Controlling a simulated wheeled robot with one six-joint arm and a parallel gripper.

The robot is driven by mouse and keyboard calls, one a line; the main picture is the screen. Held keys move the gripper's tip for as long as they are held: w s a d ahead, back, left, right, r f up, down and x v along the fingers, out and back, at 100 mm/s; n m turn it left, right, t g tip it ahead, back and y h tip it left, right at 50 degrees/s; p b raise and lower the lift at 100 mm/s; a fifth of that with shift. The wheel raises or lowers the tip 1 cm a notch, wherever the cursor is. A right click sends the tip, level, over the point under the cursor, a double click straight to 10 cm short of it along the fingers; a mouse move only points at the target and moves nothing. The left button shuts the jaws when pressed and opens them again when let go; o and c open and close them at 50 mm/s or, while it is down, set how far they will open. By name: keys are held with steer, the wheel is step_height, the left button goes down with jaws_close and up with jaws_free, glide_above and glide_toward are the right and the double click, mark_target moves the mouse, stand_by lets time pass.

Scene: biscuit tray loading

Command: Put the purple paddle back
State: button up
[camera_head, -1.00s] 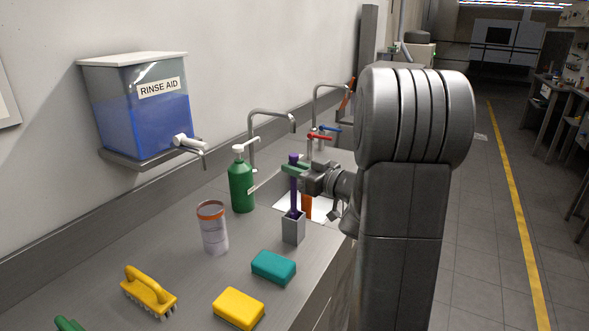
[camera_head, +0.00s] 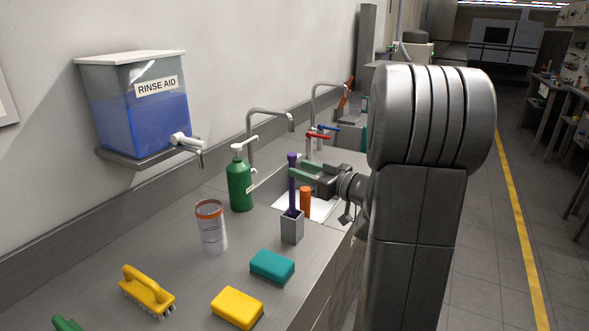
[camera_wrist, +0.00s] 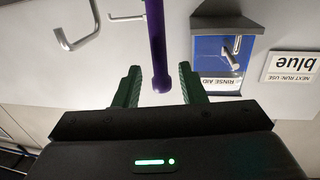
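The purple paddle (camera_head: 292,180) stands upright in a small grey holder (camera_head: 292,229) on the counter. Its lower end is hidden inside the holder. My gripper (camera_head: 300,175) is at the upper part of the handle, reaching in from the right. In the wrist view, the purple handle (camera_wrist: 156,45) passes between the two green fingers (camera_wrist: 160,88), with a visible gap on each side. The gripper is open and holds nothing.
An orange upright object (camera_head: 305,201) stands just behind the holder, by the sink. A green pump bottle (camera_head: 240,185), a clear orange-rimmed jar (camera_head: 211,228), a teal sponge (camera_head: 272,266), a yellow sponge (camera_head: 237,307) and a yellow brush (camera_head: 147,291) are nearby. Taps rise behind.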

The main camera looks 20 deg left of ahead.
steer(key=v, duration=0.8)
steer(key=shift+d+b, duration=0.2)
steer(key=shift+b, duration=0.1)
steer(key=shift+a, duration=0.15)
steer(key=p+x, duration=0.1)
steer(key=x, duration=1)
steer(key=shift+a, duration=0.35)
